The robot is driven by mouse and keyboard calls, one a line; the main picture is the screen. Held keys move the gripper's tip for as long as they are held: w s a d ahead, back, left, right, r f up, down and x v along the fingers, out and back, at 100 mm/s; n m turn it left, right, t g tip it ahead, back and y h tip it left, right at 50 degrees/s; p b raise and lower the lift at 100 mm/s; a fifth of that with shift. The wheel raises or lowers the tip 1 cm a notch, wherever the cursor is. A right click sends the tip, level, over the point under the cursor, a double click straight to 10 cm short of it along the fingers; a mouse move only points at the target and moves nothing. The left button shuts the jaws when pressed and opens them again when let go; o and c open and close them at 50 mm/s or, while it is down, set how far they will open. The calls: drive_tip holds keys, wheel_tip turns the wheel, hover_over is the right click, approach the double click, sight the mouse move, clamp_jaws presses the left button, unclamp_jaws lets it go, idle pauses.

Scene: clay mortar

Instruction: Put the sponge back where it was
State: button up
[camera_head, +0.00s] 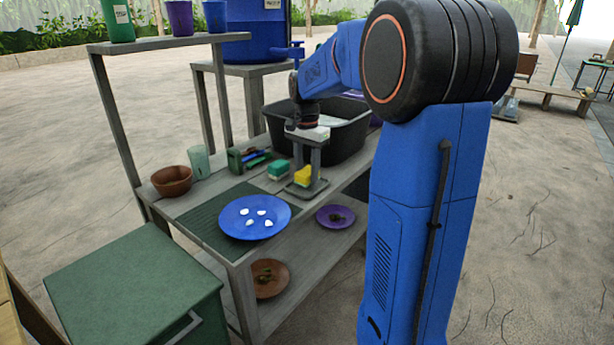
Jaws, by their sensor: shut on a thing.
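A small yellow sponge (303,175) is between the fingers of my gripper (306,172), which points down and is shut on it. The sponge is at or just above a shallow grey tray (294,192) on the wooden table. I cannot tell whether it touches the tray. The fingers hide part of the sponge. A green block with a pale lower part (278,170) lies just left of the sponge, apart from it.
A black basin (349,138) stands behind my gripper. A green caddy (237,160), a greenish cup (199,162) and a brown bowl (171,181) stand to the left. A blue plate (238,229) with several white pieces lies in front on a green mat (200,217).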

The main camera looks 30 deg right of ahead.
sight(307, 171)
drive_tip(key=shift+f, duration=0.9)
drive_tip(key=shift+f, duration=0.1)
drive_tip(key=o, duration=0.7)
wheel_tip(307, 171, up, 12)
drive_tip(key=s+a+n+t, duration=0.1)
drive_tip(key=s+a+n, duration=0.4)
drive_tip(key=s, duration=0.4)
drive_tip(key=s+a+f+n+t, duration=0.1)
drive_tip(key=s+a+f+n, duration=0.2)
drive_tip(key=s, duration=0.4)
drive_tip(key=s+a+f+n+t, duration=0.1)
drive_tip(key=s+a+f+n, duration=0.2)
drive_tip(key=s, duration=0.4)
drive_tip(key=s+a+f+n+t, duration=0.1)
drive_tip(key=s+a+f+n, duration=0.2)
drive_tip(key=s+f, duration=0.3)
drive_tip(key=shift+s+a+f+t, duration=0.25)
drive_tip(key=shift+s+a+t, duration=0.15)
drive_tip(key=shift+s+a, duration=0.35)
